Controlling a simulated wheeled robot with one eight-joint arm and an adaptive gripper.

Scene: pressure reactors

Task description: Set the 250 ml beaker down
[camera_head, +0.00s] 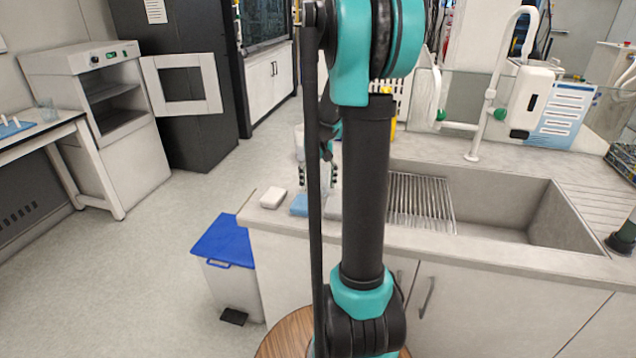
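My gripper (319,172) is over the counter at the left end of the sink, mostly hidden behind my own arm. Its fingers point down, and I cannot tell whether they are open or shut. Something pale and clear (329,180) shows by the fingers. It may be the 250 ml beaker, but it is too small and covered to tell, and so is whether it touches the counter. Another clear glass vessel (46,111) stands on the white table at the far left.
A white block (272,197) and a blue sponge-like block (299,205) lie on the counter (262,217) near its left corner. The sink (500,203) with a drying rack (418,200) is to the right. A blue-lidded bin (226,240) stands below left. An oven's door (182,84) hangs open.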

